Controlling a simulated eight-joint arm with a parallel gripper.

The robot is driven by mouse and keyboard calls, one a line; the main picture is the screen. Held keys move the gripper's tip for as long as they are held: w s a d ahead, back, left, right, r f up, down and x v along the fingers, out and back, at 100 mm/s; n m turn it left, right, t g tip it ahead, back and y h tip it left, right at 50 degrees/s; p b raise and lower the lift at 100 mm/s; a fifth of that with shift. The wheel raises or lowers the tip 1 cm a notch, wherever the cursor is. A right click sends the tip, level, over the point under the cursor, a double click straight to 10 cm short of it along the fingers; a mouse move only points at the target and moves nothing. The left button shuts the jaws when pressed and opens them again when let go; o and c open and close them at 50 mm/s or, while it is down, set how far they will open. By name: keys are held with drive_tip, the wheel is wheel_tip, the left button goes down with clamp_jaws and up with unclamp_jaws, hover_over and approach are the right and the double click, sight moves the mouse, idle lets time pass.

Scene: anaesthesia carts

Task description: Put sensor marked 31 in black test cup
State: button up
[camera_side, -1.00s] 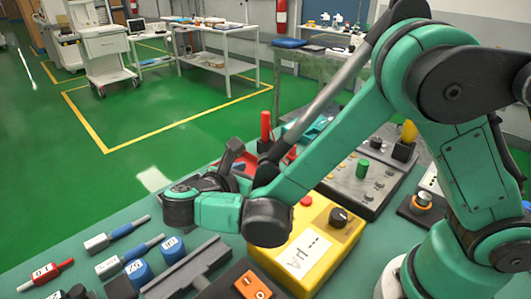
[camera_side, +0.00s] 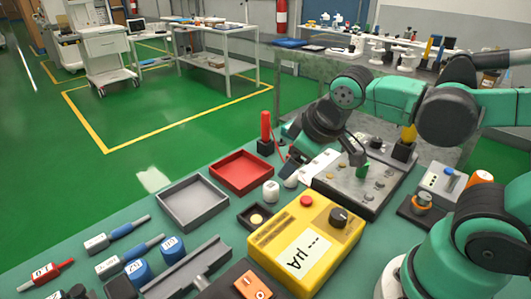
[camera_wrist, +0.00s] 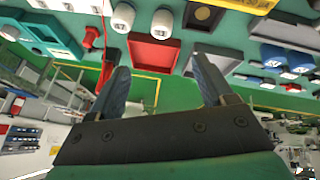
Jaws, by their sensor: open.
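Several labelled sensors lie at the left front in the side view. One blue-capped sensor (camera_side: 171,247) has a label that may read 31, but I cannot read it surely. Another blue-capped one (camera_side: 137,271) is beside it. A small black square cup (camera_side: 257,217) with a pale yellow disc inside stands left of the yellow meter; it also shows in the wrist view (camera_wrist: 204,14). My gripper (camera_wrist: 163,82) is open, with nothing between its fingers. In the side view it is toward the back of the bench, away from the sensors and cup, its fingertips partly unclear.
A grey tray (camera_side: 193,203) and a red tray (camera_side: 241,172) stand at the bench's far edge. The yellow meter (camera_side: 305,243) and a grey control panel (camera_side: 365,185) fill the middle. A red post (camera_side: 266,130) stands upright nearby.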

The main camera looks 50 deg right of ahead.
drive_tip(key=shift+o, duration=0.5)
drive_tip(key=m, duration=0.2)
drive_tip(key=m+t+y, duration=0.1)
drive_tip(key=shift+s+r+m, duration=0.25)
drive_tip(key=shift+m, duration=0.05)
